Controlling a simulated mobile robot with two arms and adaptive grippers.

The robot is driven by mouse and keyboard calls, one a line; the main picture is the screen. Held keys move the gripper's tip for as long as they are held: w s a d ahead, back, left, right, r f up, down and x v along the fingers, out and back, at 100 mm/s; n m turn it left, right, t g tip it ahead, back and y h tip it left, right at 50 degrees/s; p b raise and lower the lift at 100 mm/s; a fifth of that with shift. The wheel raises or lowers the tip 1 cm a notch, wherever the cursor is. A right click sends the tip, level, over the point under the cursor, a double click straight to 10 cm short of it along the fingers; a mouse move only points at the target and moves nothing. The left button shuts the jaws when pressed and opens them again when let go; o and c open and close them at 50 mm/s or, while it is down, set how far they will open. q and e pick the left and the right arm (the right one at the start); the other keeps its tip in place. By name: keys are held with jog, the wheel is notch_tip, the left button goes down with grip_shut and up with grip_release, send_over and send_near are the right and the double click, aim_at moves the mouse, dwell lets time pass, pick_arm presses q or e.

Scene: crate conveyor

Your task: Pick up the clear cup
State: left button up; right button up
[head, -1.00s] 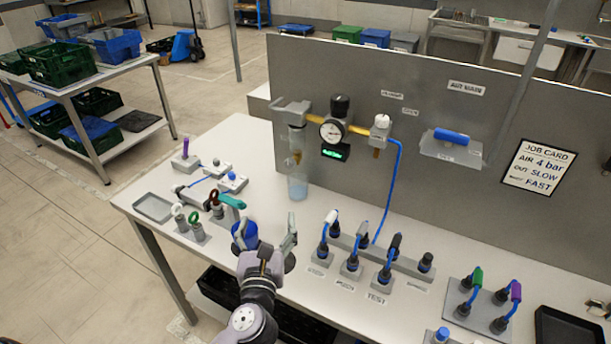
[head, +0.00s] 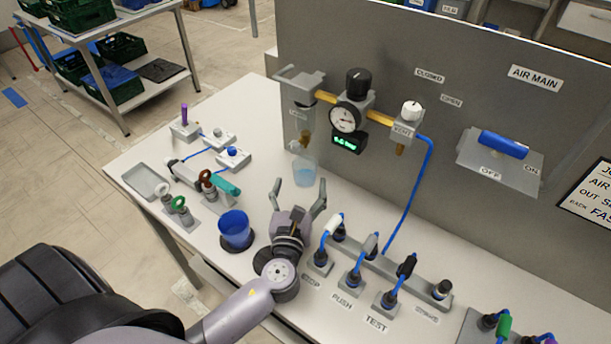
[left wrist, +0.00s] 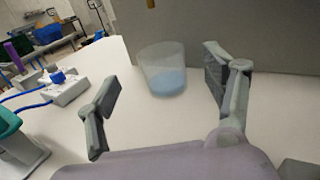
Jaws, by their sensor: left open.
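The clear cup (head: 304,172) stands upright on the bench below the filter bowl on the grey panel, with some pale blue liquid in it. It also shows in the left wrist view (left wrist: 164,70), beyond and between my fingertips. My left gripper (head: 299,190) is open and empty, just short of the cup on its near side. Its two fingers also show in the left wrist view (left wrist: 172,72), spread wide on either side of the cup without touching it. My right gripper is not in view.
A blue cup (head: 235,230) stands on a dark round pad left of my left wrist. Hose couplings in a grey rail (head: 415,283) are close on the right. The gauge (head: 345,119) and filter bowl (head: 303,128) hang above the clear cup. A grey tray (head: 147,181) lies at the left edge.

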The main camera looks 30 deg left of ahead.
aim_at(307, 159)
pick_arm(q)
jog(key=shift+w+f, duration=0.15)
jog(key=shift+f, duration=0.5)
jog(key=shift+r+p+x, duration=0.2)
jog(key=shift+p+x, duration=0.1)
jog(key=shift+x, duration=0.75)
jog(key=x, duration=0.4)
jog(key=shift+p, duration=0.3)
jog(key=shift+w+a, duration=0.15)
jog(key=shift+w, duration=0.3)
jog(key=shift+w+a, duration=0.1)
jog(key=shift+w, duration=0.1)
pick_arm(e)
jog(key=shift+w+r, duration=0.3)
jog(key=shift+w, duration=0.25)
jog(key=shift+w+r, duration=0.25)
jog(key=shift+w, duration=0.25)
pick_arm(q)
jog(key=shift+c, duration=0.4)
jog(key=c, duration=1.2)
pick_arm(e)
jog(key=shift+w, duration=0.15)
